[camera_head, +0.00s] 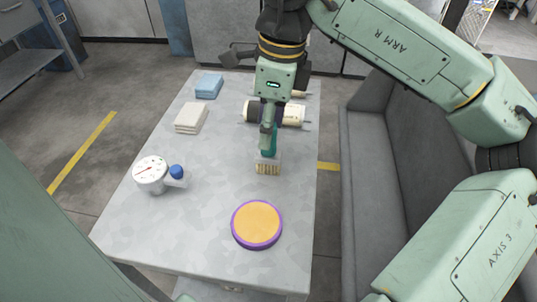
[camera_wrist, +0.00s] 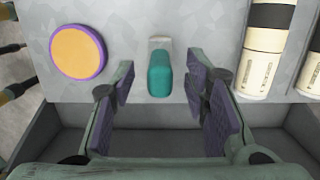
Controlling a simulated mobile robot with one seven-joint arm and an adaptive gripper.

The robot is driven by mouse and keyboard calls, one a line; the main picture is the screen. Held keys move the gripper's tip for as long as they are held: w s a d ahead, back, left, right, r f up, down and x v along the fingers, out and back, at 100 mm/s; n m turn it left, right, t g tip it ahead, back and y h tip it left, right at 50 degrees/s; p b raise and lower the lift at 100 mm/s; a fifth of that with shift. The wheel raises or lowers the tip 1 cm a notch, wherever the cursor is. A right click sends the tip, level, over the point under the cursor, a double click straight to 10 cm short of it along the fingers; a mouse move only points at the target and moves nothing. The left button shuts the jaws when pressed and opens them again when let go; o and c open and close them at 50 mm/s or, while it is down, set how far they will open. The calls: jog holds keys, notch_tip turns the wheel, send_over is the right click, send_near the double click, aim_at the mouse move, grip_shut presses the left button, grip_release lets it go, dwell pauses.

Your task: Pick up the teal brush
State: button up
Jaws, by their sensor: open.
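My gripper (camera_head: 267,130) reaches down over the brush from the back of the table. Its two purple-padded fingers (camera_wrist: 164,88) stand wide apart, one on each side of the handle, with clear gaps and no visible contact.
A purple-rimmed yellow disc (camera_head: 257,224) lies in front of the brush. A cream cylinder with black bands (camera_head: 290,115) lies just behind. A gauge with a blue knob (camera_head: 150,172), cream cloths (camera_head: 191,118) and blue cloths (camera_head: 209,86) are at left. A grey bench (camera_head: 375,170) stands at right.

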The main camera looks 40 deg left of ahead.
jog(key=shift+c, duration=0.3)
grip_shut()
dwell(0.3)
